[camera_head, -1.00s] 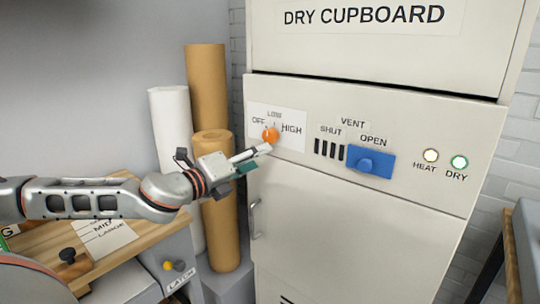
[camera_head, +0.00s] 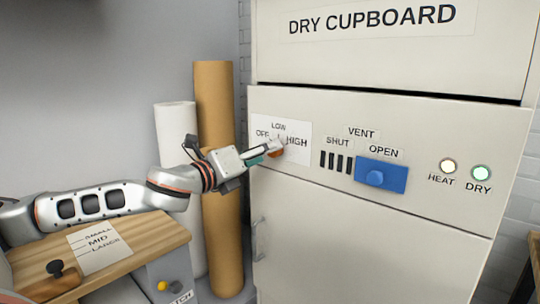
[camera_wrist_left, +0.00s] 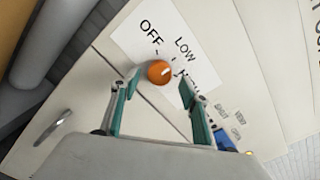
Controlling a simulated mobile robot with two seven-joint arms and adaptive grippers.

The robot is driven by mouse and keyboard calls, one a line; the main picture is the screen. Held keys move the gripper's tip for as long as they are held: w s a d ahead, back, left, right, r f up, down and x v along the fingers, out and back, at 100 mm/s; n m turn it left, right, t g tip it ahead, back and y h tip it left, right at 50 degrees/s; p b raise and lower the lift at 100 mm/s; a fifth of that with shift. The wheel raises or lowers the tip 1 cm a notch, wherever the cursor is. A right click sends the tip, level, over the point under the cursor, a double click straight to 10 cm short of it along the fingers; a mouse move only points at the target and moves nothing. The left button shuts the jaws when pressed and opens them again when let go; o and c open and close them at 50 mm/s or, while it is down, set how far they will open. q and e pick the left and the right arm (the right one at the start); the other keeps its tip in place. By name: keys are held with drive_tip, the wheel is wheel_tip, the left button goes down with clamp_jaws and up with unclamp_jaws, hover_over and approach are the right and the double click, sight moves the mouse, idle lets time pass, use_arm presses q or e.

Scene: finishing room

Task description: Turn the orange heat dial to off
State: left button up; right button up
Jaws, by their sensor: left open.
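The orange heat dial (camera_wrist_left: 159,72) sits on a white label plate (camera_wrist_left: 150,35) marked OFF, LOW and HIGH. A small white mark on the dial lies on its side towards HIGH in the left wrist view. My left gripper (camera_wrist_left: 160,84) is open, its teal fingers on either side of the dial near its lower edge; I cannot tell if they touch it. In the head view the left gripper (camera_head: 279,147) covers most of the dial (camera_head: 277,154), leaving a sliver of orange. My right gripper is not in view.
The dial is on the front of the dry cupboard (camera_head: 350,220). To its right are a blue vent slider (camera_head: 381,175) and lit HEAT (camera_head: 448,166) and DRY (camera_head: 481,173) lamps.

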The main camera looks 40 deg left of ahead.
use_arm(q)
drive_tip(key=shift+w, duration=1.15)
